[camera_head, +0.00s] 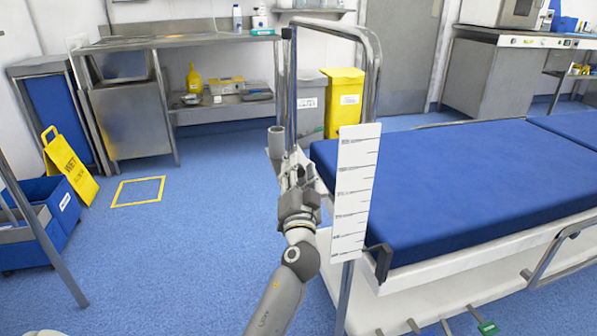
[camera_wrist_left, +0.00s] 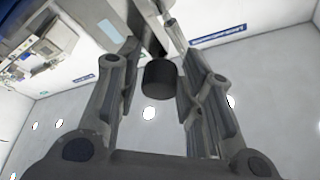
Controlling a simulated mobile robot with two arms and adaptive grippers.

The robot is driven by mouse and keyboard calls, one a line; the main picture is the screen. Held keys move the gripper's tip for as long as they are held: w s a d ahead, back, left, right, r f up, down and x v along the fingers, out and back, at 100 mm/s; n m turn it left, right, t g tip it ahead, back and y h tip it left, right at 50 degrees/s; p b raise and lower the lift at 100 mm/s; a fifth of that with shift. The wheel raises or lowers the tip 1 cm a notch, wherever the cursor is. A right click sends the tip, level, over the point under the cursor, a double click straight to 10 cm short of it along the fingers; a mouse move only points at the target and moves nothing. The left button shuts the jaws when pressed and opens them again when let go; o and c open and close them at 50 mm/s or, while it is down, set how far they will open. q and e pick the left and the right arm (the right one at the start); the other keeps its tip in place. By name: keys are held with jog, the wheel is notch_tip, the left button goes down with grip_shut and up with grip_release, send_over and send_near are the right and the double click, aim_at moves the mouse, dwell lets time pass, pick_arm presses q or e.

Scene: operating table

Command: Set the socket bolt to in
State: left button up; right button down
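My left gripper (camera_head: 297,172) is at the near-left corner of the blue-topped operating table (camera_head: 440,185), close to an upright grey socket tube (camera_head: 276,142). In the left wrist view, the two fingers of the left gripper (camera_wrist_left: 155,60) stand apart. A short dark cylinder (camera_wrist_left: 158,79), possibly the socket bolt, shows between them with no clear contact on either side. In the head view my gripper covers this spot, so I cannot tell how far in the bolt is.
A white scale plate (camera_head: 354,190) stands just right of my left gripper. A bent metal rail (camera_head: 372,70) rises behind it. A yellow bin (camera_head: 342,102) stands beyond. A yellow wet-floor sign (camera_head: 70,165) and blue crates (camera_head: 45,205) are at the left. The blue floor between is clear.

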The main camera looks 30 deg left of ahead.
pick_arm(q)
grip_shut()
jog(key=shift+w+a+b, duration=0.55)
jog(key=shift+w+a, duration=0.35)
jog(key=shift+a, duration=0.2)
jog(key=shift+r, duration=0.1)
jog(key=shift+o, duration=2.3)
grip_release()
jog(key=v, duration=1.2)
